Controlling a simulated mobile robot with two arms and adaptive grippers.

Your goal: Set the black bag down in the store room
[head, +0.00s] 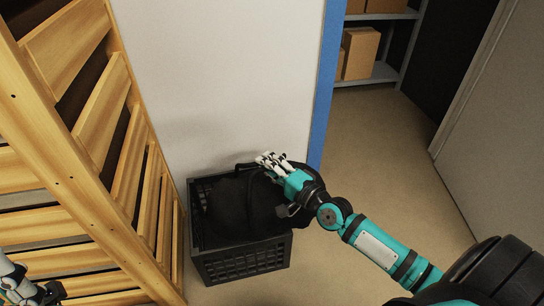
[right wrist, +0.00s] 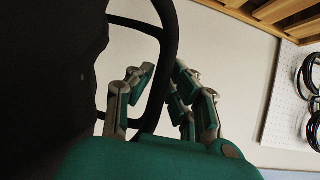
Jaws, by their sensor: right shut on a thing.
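The black bag (head: 243,203) is at the black crate (head: 243,264), its lower part hidden behind the crate's front wall. I cannot tell whether it rests on the crate's bottom. My right gripper (head: 268,161) is at the top of the bag, shut on its handle. In the right wrist view the bag (right wrist: 45,80) fills the left side, and its dark handle (right wrist: 168,70) passes between my right fingers (right wrist: 157,95). The store room (head: 390,130) shows through the opening on the right. My left gripper (head: 22,286) shows only partly at the bottom left.
A wooden slatted rack (head: 95,130) stands close on the left. A white wall (head: 220,80) ends at a blue door frame (head: 325,85). Beyond it, grey shelves (head: 383,72) hold cardboard boxes (head: 360,52). The floor (head: 395,150) through the opening is clear. A grey panel (head: 500,130) bounds the right.

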